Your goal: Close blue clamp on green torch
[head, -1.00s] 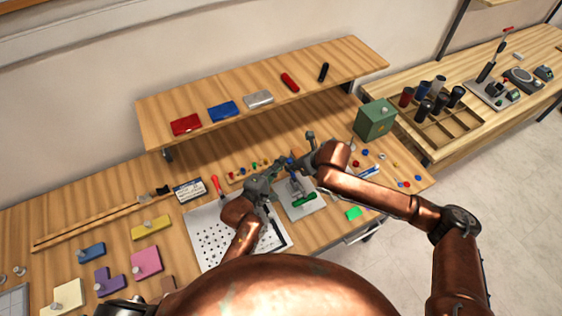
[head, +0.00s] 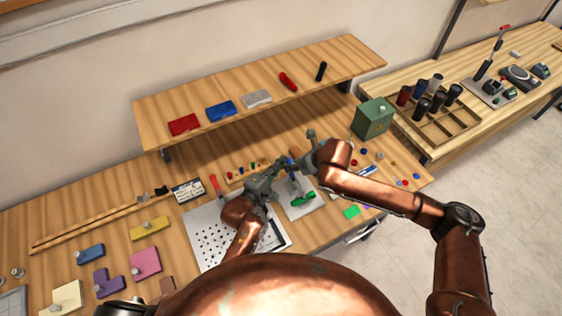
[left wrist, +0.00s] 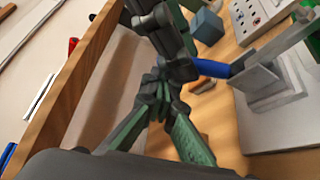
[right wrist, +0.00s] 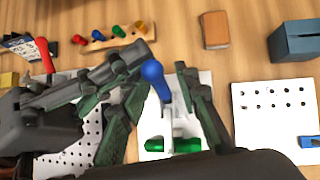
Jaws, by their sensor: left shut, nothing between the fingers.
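The green torch (right wrist: 175,146) lies on a white plate (right wrist: 207,78); it also shows in the head view (head: 303,199). The clamp's blue handle (right wrist: 156,80) rises above the torch in the right wrist view. It also shows in the left wrist view (left wrist: 210,68), joined to a grey metal block. My left gripper (left wrist: 163,78) is shut and empty, its tips close to the handle's end; I cannot tell if they touch. In the head view it (head: 280,170) is left of the clamp. My right gripper (right wrist: 157,80) is open, its fingers apart on either side of the handle.
A white perforated plate (head: 210,238) lies left of the clamp. A green box (head: 373,120) is at the back right. A raised shelf (head: 150,120) runs along the back.

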